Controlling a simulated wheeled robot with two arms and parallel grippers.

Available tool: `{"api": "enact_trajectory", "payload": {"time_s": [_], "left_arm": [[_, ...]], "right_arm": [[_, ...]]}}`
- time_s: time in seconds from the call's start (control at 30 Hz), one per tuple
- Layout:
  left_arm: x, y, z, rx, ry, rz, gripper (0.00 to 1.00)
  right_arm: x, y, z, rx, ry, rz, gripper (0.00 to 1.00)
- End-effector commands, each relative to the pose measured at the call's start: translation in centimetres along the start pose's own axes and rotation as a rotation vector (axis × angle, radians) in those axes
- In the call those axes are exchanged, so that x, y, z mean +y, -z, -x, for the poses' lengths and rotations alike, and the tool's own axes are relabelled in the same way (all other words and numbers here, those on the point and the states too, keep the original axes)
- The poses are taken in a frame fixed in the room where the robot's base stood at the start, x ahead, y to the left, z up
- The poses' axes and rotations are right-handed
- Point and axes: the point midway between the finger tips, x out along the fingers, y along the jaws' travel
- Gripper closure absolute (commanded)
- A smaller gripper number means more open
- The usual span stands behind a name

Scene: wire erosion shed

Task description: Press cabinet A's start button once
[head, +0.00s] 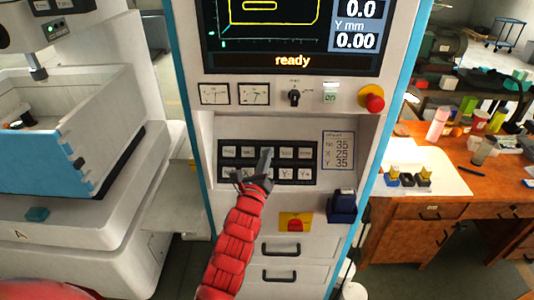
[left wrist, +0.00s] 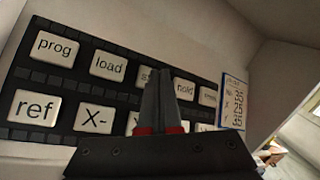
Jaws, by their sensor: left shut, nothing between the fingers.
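The control cabinet (head: 200,20) stands in the middle of the head view, white with blue edges. Its black keypad (head: 222,180) has two rows of pale keys. In the left wrist view the upper row reads prog (left wrist: 54,46), load (left wrist: 108,65), a mostly covered key beginning with s (left wrist: 144,75), hold (left wrist: 185,88) and one more. My left gripper (head: 266,155) is shut and empty, its fingertips (left wrist: 160,80) in front of the covered key, close to hold. I cannot tell whether they touch it. The screen (head: 292,60) reads "ready". My right gripper is out of view.
A red emergency knob (head: 373,98) and a rotary switch (head: 294,97) sit above the keypad. A dark blue holder (head: 342,205) juts out at lower right. A machine marked A (head: 22,234) stands left, a cluttered wooden desk (head: 410,215) right.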

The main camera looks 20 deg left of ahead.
Motion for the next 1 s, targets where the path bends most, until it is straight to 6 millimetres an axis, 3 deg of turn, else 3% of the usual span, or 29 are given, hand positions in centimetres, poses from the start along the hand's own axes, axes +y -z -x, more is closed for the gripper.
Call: {"api": "enact_trajectory", "payload": {"time_s": [1.0], "left_arm": [[-0.7,-0.7,1.0,0.000,0.000,0.002,1.00]], "right_arm": [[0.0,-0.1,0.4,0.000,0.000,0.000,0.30]]}}
